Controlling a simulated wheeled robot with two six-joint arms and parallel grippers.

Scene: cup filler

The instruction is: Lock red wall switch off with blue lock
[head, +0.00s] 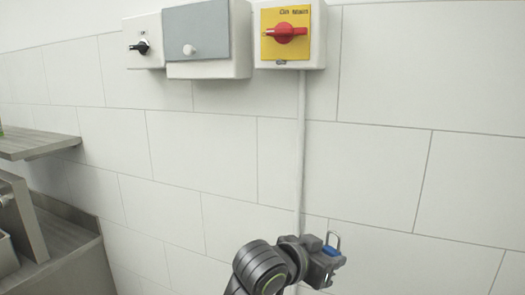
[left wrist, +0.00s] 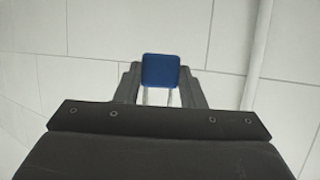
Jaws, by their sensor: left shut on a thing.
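The red wall switch (head: 285,33) is a red rotary handle on a yellow plate in a white box high on the tiled wall. Its handle lies roughly level. My left gripper (head: 328,262) is at the lower middle of the head view, well below the switch. It is shut on the blue lock (head: 331,250), whose metal shackle sticks up above the jaws. In the left wrist view, the blue lock (left wrist: 161,71) sits between the two fingers, with its shackle partly hidden behind the gripper body. My right gripper is not in view.
A grey-covered box (head: 197,32) and a white box with a black knob (head: 141,46) are left of the switch. A vertical conduit (head: 300,150) runs down from the switch box. Metal shelving (head: 40,143) stands at the left. The wall between is bare.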

